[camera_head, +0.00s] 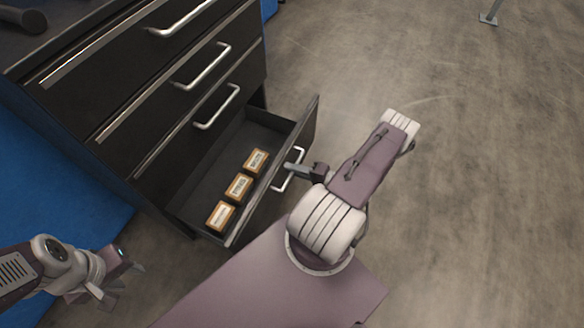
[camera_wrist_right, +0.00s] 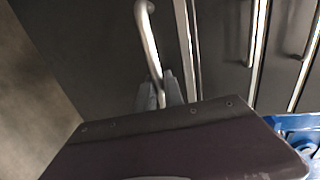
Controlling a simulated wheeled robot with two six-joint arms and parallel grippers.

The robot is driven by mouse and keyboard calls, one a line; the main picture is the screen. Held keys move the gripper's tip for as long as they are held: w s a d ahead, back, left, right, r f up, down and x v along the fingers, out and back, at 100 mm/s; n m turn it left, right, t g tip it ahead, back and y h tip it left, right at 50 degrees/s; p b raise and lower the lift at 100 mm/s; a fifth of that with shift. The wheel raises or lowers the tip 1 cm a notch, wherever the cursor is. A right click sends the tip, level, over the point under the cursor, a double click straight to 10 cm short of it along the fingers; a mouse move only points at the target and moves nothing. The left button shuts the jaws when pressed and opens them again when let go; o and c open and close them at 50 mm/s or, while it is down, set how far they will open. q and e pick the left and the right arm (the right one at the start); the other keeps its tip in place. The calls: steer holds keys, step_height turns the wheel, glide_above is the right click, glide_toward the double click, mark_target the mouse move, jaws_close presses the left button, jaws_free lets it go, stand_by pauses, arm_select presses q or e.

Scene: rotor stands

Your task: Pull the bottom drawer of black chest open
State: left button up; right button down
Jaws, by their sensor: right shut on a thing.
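The black chest (camera_head: 75,118) stands at the upper left of the head view. Its bottom drawer (camera_head: 301,125) is pulled out, and several small labelled boxes (camera_head: 238,187) lie in a row inside it. My right gripper (camera_head: 291,170) is shut on the silver handle (camera_head: 299,154) of that drawer. In the right wrist view the fingers (camera_wrist_right: 160,93) close around the lower part of the handle (camera_wrist_right: 148,38). My left gripper (camera_head: 118,284) is at the lower left of the head view, apart from the chest; its fingers look spread and empty.
The drawers above, with silver handles (camera_head: 217,106), are closed. A dark object (camera_head: 22,19) lies on top of the chest. Bare grey floor (camera_head: 480,180) is free to the right. A metal stand foot (camera_head: 489,19) is at the top right. Blue surface (camera_head: 50,205) shows left of the chest.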

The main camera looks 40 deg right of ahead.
steer(key=shift+s, duration=0.1)
steer(key=c, duration=1.5)
jaws_free()
steer(key=shift+o, duration=0.2)
steer(key=shift+s+d+r, duration=0.15)
steer(key=shift+s, duration=0.1)
steer(key=p+v, duration=0.2)
steer(key=v, duration=0.6)
steer(key=shift+s+p, duration=0.2)
steer(key=shift+p, duration=0.15)
steer(key=shift+s+d, duration=0.1)
steer(key=shift+d, duration=0.05)
